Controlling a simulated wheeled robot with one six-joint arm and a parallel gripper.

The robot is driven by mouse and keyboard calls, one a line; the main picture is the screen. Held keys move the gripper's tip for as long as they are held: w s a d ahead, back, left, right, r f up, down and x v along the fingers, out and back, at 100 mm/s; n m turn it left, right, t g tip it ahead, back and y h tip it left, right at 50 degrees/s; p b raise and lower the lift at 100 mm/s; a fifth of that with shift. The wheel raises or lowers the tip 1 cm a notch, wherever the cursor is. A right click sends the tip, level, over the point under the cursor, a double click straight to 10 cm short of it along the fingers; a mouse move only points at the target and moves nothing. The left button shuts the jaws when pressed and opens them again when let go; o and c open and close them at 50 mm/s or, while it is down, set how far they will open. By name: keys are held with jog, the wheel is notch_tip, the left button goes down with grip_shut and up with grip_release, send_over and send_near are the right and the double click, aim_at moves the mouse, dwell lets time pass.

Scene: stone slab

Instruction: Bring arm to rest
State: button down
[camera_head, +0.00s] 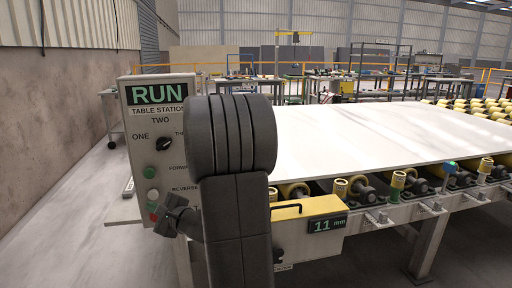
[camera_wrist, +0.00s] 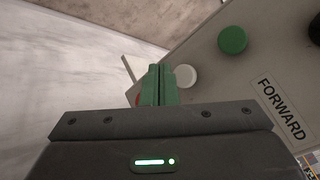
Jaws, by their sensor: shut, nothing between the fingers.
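My gripper (camera_wrist: 160,84) shows in the wrist view as two green fingers pressed together with nothing between them. The fingertips are close to the control panel, beside the white button (camera_wrist: 185,76). I cannot tell whether they touch the panel. A bit of red shows just left of the fingers, mostly hidden. The green button (camera_wrist: 233,40) is farther up and right, by the FORWARD label (camera_wrist: 283,108). In the head view my arm is folded in front of the right part of the control panel (camera_head: 133,122), and my gripper (camera_head: 165,216) is low on the panel.
The panel reads RUN and has a black selector knob (camera_head: 164,143). Right of my arm is a roller table (camera_head: 427,206) bearing a large white slab (camera_head: 380,130). A yellow-topped box reads 11 mm (camera_head: 328,225). A wall (camera_head: 50,130) stands at left, with clear floor (camera_head: 70,220) beside it.

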jog(key=s+d+b, duration=0.1)
jog(key=s+b, duration=0.1)
jog(key=s, duration=0.4)
jog(key=shift+d, duration=0.25)
jog(key=shift+s, duration=0.1)
jog(key=w+a+p, duration=0.1)
jog(key=w, duration=0.5)
jog(key=shift+a+r+p, duration=0.2)
jog(key=shift+r+p, duration=0.05)
jog(key=shift+p, duration=0.15)
dwell(0.4)
jog(key=shift+w+p, duration=0.1)
jog(key=shift+p, duration=0.3)
